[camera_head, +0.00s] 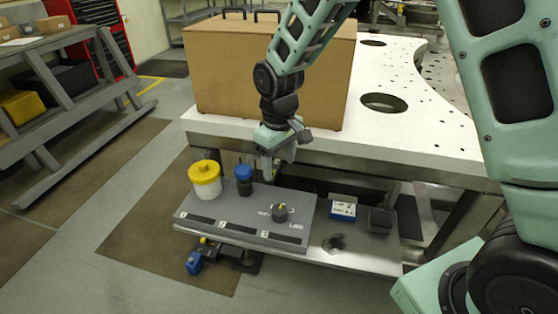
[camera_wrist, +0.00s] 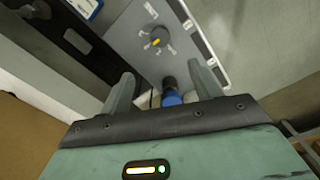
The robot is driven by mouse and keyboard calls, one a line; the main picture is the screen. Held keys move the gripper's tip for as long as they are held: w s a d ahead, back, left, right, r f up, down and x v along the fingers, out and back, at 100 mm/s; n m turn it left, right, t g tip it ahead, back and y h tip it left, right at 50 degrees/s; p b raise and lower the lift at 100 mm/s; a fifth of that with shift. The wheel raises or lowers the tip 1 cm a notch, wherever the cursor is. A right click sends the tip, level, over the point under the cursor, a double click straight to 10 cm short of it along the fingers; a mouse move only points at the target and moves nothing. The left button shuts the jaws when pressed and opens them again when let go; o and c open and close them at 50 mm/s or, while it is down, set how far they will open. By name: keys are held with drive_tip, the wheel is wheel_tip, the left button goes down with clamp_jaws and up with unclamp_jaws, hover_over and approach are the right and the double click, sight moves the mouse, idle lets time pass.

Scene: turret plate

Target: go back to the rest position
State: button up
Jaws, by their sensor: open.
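My gripper (camera_head: 268,170) hangs over the back edge of the grey plate (camera_head: 222,222), fingers pointing down. In the wrist view my gripper (camera_wrist: 160,88) has its two fingers wide apart with nothing held. A dark knob (camera_head: 280,212) stands on the plate, right of and below my fingers. The knob (camera_wrist: 157,37) shows from above in the wrist view, with a yellow mark and labels around it. A blue-capped dark jar (camera_head: 244,174) is left of my fingers. Its blue cap (camera_wrist: 171,99) shows partly behind the gripper's edge in the wrist view.
A yellow-lidded white tub (camera_head: 205,182) stands at the plate's left. A blue and white box (camera_head: 343,209) lies right of the plate. A large cardboard box (camera_head: 255,85) on the white table (camera_head: 420,158) stands close behind my arm. Open floor lies left.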

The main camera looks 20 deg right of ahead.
drive_tip(key=s+a+r, duration=0.2)
drive_tip(key=s+r, duration=0.1)
drive_tip(key=s, duration=0.6)
drive_tip(key=s+a+r+n, duration=0.1)
drive_tip(key=s+a+r, duration=0.1)
drive_tip(key=s, duration=0.6)
drive_tip(key=s+a+r+n, duration=0.1)
drive_tip(key=s+r, duration=0.3)
drive_tip(key=s, duration=0.5)
drive_tip(key=shift+s+a+y, duration=0.35)
drive_tip(key=shift+a+y, duration=0.05)
drive_tip(key=shift+a, duration=0.05)
idle(0.9)
